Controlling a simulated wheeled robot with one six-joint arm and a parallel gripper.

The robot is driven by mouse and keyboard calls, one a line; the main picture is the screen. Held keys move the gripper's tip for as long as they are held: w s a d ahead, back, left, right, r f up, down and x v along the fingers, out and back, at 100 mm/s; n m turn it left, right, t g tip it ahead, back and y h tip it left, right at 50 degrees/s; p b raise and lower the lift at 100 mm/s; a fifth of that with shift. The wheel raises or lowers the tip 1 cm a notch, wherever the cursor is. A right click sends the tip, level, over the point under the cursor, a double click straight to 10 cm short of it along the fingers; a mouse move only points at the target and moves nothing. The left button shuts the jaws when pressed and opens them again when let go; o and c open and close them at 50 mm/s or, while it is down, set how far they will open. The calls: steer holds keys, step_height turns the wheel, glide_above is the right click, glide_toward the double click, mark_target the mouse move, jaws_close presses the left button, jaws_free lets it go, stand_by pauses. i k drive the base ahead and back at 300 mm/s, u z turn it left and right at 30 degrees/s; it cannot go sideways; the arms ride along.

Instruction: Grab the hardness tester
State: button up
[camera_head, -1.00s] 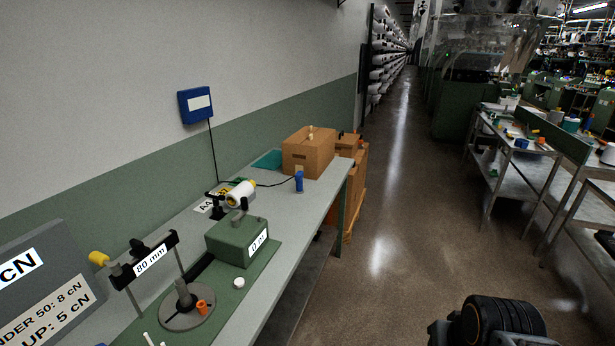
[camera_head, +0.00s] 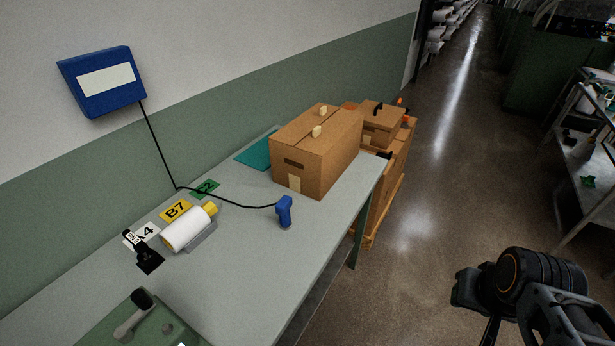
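No thing in view is labelled as the hardness tester, so I cannot tell for sure which it is. A small black device with a white-marked upright part (camera_head: 148,259) stands on the grey bench by the A4 label, left of a white yarn cone. A blue hand-held device (camera_head: 285,211) stands upright on the bench in front of the cardboard box, joined by a black cord to the blue wall box. Dark links of my arm show at the lower right, over the floor and apart from the bench.
The grey bench (camera_head: 240,262) runs along the wall. It bears a white cone with a yellow tip (camera_head: 187,231), a cardboard box (camera_head: 315,155) and a green block with a black-knobbed handle (camera_head: 95,333). The blue box (camera_head: 103,82) hangs on the wall. The aisle (camera_head: 420,190) is clear.

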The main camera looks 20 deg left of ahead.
mark_target(282, 209)
steer(key=i, duration=1.3)
steer(key=u, duration=4.5)
